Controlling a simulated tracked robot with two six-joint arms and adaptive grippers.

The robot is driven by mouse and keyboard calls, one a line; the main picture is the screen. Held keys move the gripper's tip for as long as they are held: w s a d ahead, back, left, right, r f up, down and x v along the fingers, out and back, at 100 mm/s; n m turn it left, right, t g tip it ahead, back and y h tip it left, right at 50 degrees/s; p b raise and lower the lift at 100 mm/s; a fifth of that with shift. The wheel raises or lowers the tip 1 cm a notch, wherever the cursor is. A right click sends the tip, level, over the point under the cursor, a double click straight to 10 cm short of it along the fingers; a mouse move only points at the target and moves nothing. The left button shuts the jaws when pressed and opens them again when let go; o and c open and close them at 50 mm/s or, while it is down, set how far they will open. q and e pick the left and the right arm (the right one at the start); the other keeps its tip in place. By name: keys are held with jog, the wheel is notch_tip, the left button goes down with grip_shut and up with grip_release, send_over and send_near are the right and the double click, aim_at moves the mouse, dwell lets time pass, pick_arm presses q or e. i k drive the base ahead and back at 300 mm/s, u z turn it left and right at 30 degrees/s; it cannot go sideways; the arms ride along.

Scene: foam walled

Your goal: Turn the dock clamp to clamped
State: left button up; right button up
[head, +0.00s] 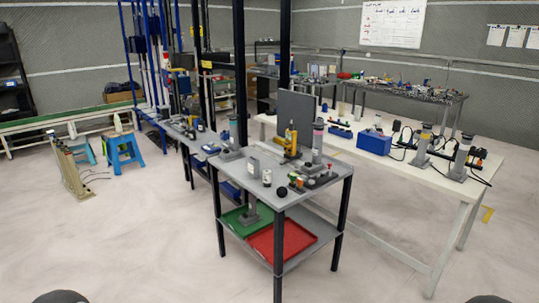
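A grey workbench (285,192) with black legs stands ahead of me, near the middle of the head view. On its top stands a yellow upright device (290,142) in front of a dark panel (296,113). This may be the dock clamp, but it is too small to tell, and I cannot read its setting. Neither gripper is in view; only dark rounded parts, probably mine, show at the bottom left and bottom right edges. Nothing of mine is near the bench.
Green (249,219) and red (281,241) trays lie on the bench's lower shelf. A long white table (440,180) with a blue box (374,142) stands to the right. A blue stool (123,146) is at left. The floor before the bench is clear.

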aim_at(329, 164)
jog(key=u, duration=0.3)
jog(key=i, duration=1.6)
jog(key=z, duration=0.3)
